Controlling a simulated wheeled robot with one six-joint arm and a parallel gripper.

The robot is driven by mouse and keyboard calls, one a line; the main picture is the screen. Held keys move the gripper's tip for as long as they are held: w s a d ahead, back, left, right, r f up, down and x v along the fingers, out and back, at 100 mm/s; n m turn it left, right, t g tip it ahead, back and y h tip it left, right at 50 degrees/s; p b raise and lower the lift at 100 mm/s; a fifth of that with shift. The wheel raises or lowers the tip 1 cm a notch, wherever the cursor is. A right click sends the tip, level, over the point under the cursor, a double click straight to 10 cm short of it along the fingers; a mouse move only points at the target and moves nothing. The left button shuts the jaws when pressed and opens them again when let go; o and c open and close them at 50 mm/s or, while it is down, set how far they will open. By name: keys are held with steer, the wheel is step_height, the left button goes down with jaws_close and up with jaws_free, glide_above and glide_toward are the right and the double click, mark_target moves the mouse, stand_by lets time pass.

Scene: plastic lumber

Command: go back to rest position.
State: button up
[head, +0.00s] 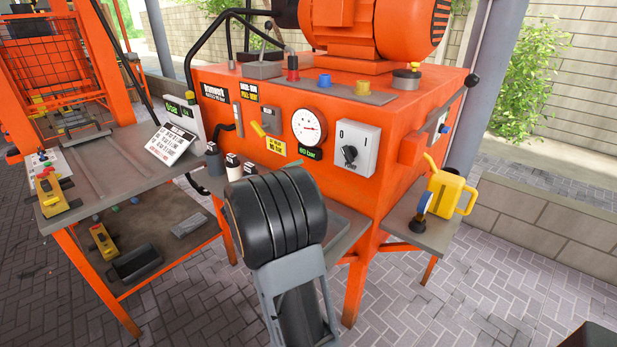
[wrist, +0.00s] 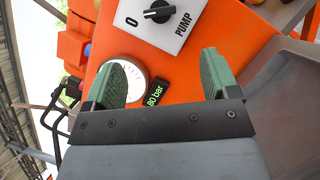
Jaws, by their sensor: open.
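My gripper (wrist: 165,82) shows in the wrist view with its two green pads well apart. Nothing is between them. It faces the front of the orange machine (wrist: 215,60), with the round gauge (wrist: 135,72), the "80 bar" display (wrist: 158,92) and the grey pump switch (wrist: 160,18) beyond it. The gauge (head: 309,127) and the pump switch (head: 351,150) show clearly there, with the switch knob tilted.
A grey workbench (head: 115,185) with tools and a sign (head: 172,143) stands at the left. A yellow watering can (head: 449,192) sits on a side shelf (head: 415,225) at the right. Small bottles (head: 233,166) stand close by my arm.

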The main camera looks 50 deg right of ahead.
stand_by(0.6)
steer(key=s+a+f+m+t+y+p, duration=0.25)
steer(key=s+a+f+y, duration=0.25)
steer(key=a+f+y, duration=0.4)
steer(key=a+r+t+y+p, duration=0.4)
steer(key=a+r+y, duration=0.1)
steer(key=a, duration=0.6)
steer(key=a+r+t+y+p, duration=0.4)
steer(key=a+r+y+p, duration=0.1)
steer(key=a, duration=0.6)
steer(key=shift+s+r+y, duration=0.25)
steer(key=shift+r+y, duration=0.05)
steer(key=shift+r, duration=0.4)
steer(key=shift+c, duration=0.4)
